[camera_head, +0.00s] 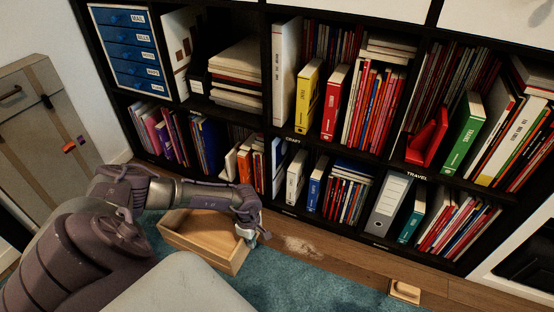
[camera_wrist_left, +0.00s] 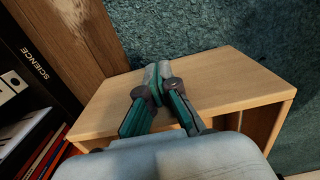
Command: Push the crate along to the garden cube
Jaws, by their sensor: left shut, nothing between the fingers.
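The crate (camera_head: 197,247) is a light wooden open box. It stands on the floor in front of the shelf, partly over the teal rug. My left gripper (camera_head: 250,237) is shut and empty at the crate's right end. In the left wrist view its closed fingers (camera_wrist_left: 158,70) lie against or just over the crate's pale wooden wall (camera_wrist_left: 225,88); I cannot tell whether they touch. The shelf cubes carry small labels such as CRAFT, TRAVEL and, in the wrist view, SCIENCE (camera_wrist_left: 33,63). I cannot read a garden label. My right gripper is out of view.
The black shelf (camera_head: 268,100) full of books and binders runs along the back. A strip of wooden floor (camera_head: 345,252) and the teal rug (camera_head: 310,287) lie in front. A small wooden block (camera_head: 405,291) lies on the floor at right. A cabinet (camera_head: 45,130) stands at left.

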